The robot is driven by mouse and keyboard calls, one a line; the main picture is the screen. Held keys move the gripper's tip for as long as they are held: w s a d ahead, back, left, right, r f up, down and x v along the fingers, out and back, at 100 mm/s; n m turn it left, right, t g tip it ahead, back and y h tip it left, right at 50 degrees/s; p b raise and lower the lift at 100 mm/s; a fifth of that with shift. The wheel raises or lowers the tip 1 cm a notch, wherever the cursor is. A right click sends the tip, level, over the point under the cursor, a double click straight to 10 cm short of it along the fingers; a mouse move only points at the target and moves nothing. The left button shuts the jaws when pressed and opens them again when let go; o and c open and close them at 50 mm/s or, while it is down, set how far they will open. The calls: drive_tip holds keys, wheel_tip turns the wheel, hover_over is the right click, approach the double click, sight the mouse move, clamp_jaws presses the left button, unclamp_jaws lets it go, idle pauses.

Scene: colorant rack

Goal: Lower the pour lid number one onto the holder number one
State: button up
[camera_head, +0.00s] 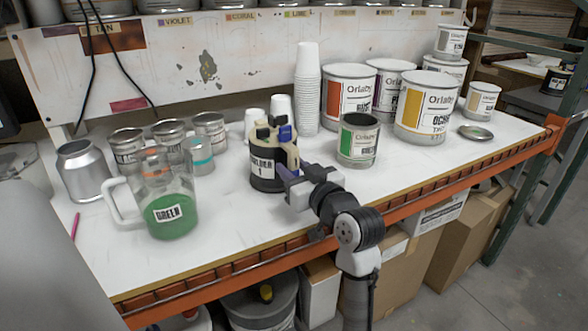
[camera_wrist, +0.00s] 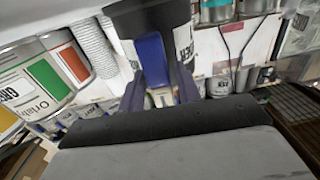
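The holder number one (camera_head: 264,184) is a dark round container with a white label reading HOLDER 1, standing on the white bench. The pour lid number one (camera_head: 263,135), cream and black with a blue part, sits at its top; I cannot tell whether it is fully seated or slightly above. My gripper (camera_head: 287,170) is at the front right of both. In the wrist view, my gripper's fingers (camera_wrist: 161,88) are on both sides of a blue handle (camera_wrist: 151,57) and appear closed on it. Dark rounded body and a label show behind the handle.
A green-filled jug (camera_head: 172,215) stands to the left. An open can with a green label (camera_head: 358,140) stands close on the right. White stacked cups (camera_head: 306,90) and big Orlaby cans (camera_head: 427,105) stand behind. The bench's front strip is clear.

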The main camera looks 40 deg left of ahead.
drive_tip(key=shift+o, duration=1.2)
drive_tip(key=b+v, duration=0.2)
drive_tip(key=v, duration=1.2)
drive_tip(key=shift+b, duration=0.35)
drive_tip(key=shift+a, duration=0.1)
